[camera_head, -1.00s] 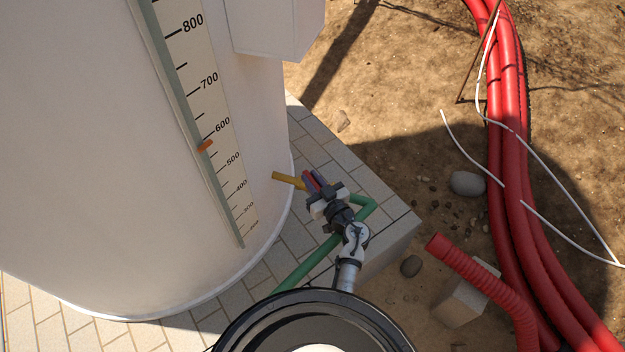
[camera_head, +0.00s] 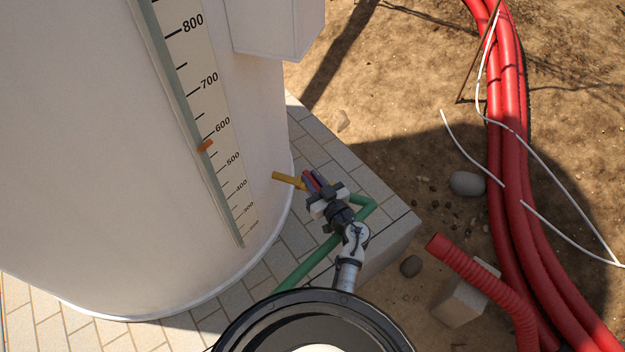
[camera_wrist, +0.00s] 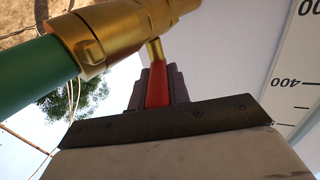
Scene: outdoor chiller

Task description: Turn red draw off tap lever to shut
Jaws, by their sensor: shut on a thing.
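The red tap lever (camera_wrist: 157,88) shows in the wrist view between the two dark fingers of my gripper (camera_wrist: 158,84), which is shut on it. The lever joins a brass tap (camera_wrist: 120,32) by a short brass stem. In the head view my gripper (camera_head: 315,184) is at the tap beside the white tank, with a bit of the red lever (camera_head: 307,175) showing by the fingers. The brass outlet (camera_head: 285,178) runs from the tank wall to the tap. A green hose (camera_wrist: 35,75) joins the tap. My gripper hides most of the tap in the head view.
The white tank (camera_head: 150,190) with its level scale (camera_head: 195,90) stands close on the left. The green hose (camera_head: 305,265) runs across the paved plinth (camera_head: 390,225). Red corrugated pipes (camera_head: 510,150), a stone block (camera_head: 462,305) and rocks (camera_head: 467,183) lie on the right.

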